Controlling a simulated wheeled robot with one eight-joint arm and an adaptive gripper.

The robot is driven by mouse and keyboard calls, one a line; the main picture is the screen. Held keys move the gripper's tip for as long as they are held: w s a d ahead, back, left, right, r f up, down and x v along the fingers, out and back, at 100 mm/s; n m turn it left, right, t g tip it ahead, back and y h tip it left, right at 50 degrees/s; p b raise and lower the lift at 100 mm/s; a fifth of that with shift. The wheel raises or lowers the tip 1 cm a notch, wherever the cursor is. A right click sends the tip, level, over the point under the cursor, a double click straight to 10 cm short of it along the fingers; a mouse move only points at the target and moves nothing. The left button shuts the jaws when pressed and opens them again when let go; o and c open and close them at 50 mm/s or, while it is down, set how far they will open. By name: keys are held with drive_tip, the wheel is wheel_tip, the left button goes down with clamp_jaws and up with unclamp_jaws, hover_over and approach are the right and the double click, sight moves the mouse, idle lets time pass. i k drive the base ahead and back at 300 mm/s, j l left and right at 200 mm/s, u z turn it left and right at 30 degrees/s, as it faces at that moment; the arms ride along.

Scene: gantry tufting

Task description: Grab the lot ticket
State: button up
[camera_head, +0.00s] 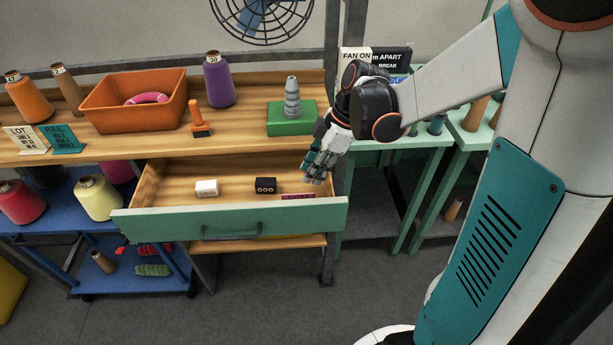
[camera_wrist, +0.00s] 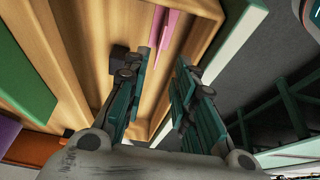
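A flat magenta slip (camera_head: 298,196), likely the lot ticket, lies at the right end of the open drawer (camera_head: 230,220). In the wrist view it shows as a pink strip (camera_wrist: 172,28) ahead of the fingers, toward the top. My gripper (camera_head: 316,178) points down at the drawer's right end, close to the slip. In the wrist view my gripper (camera_wrist: 160,64) is open, its fingers apart with nothing between them. I cannot tell how high the fingertips are above the slip.
A black block (camera_head: 265,185) and a white block (camera_head: 206,188) lie left of the slip in the drawer. The bench above holds an orange bin (camera_head: 134,100), a green block (camera_head: 291,120) with a grey cone, and a LOT card (camera_head: 26,139).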

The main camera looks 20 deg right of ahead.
sight(25, 137)
drive_tip(key=u, duration=1.25)
